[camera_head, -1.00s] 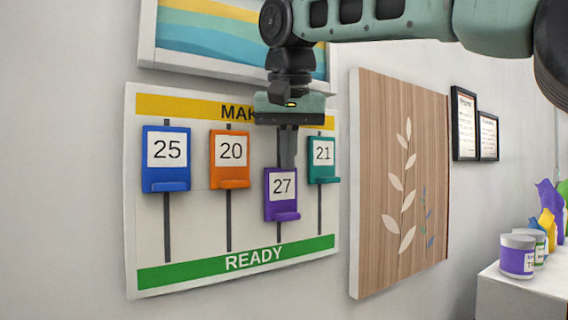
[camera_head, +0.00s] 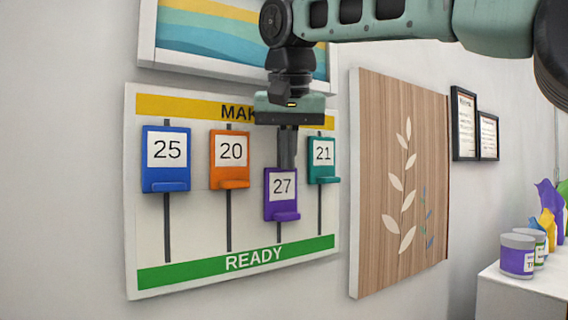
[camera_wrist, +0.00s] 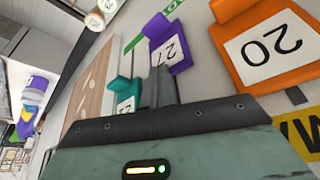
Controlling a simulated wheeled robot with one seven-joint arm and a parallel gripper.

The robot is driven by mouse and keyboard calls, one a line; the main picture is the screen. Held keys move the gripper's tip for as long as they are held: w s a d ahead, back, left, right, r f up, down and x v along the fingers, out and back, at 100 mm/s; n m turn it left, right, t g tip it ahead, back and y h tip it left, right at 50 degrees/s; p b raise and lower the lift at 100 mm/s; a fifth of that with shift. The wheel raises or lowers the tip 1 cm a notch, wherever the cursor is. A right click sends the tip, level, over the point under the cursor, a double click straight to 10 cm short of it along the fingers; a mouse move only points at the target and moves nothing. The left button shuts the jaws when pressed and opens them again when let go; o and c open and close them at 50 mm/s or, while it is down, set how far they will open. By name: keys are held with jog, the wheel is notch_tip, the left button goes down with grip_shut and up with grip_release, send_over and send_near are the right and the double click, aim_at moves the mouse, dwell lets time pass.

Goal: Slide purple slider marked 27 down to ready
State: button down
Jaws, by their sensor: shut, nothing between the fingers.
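The purple slider marked 27 (camera_head: 281,194) sits on its vertical track, lower than the other sliders and above the green READY band (camera_head: 238,262). My gripper (camera_head: 287,164) points down just above it, with its shut fingers at the slider's top edge. In the wrist view the fingers (camera_wrist: 160,92) reach the purple slider (camera_wrist: 167,45). Nothing is held between them. I cannot tell whether the fingertips touch the slider.
The blue slider 25 (camera_head: 166,159), orange slider 20 (camera_head: 230,160) and teal slider 21 (camera_head: 323,160) sit higher on the white board (camera_head: 146,225). A wooden panel (camera_head: 390,180) hangs to the right. Purple-labelled jars (camera_head: 516,257) stand on a white surface at far right.

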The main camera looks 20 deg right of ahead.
jog(key=shift+f+b, duration=0.85)
jog(key=shift+f, duration=0.15)
jog(key=shift+r, duration=0.1)
jog(key=shift+s+r, duration=0.15)
jog(key=shift+s, duration=0.05)
jog(key=shift+s+d+r+p, duration=0.15)
jog(key=shift+s+r, duration=0.3)
jog(key=shift+s, duration=0.3)
jog(key=shift+s+d+r+p, duration=0.15)
jog(key=shift+s+r, duration=0.3)
jog(key=shift+s, duration=0.35)
jog(key=shift+s+d+r+p, duration=0.15)
jog(key=shift+s+r, duration=0.3)
jog(key=shift+s, duration=0.3)
jog(key=p+v, duration=0.5)
jog(key=v, duration=1.2)
jog(key=shift+r, duration=0.25)
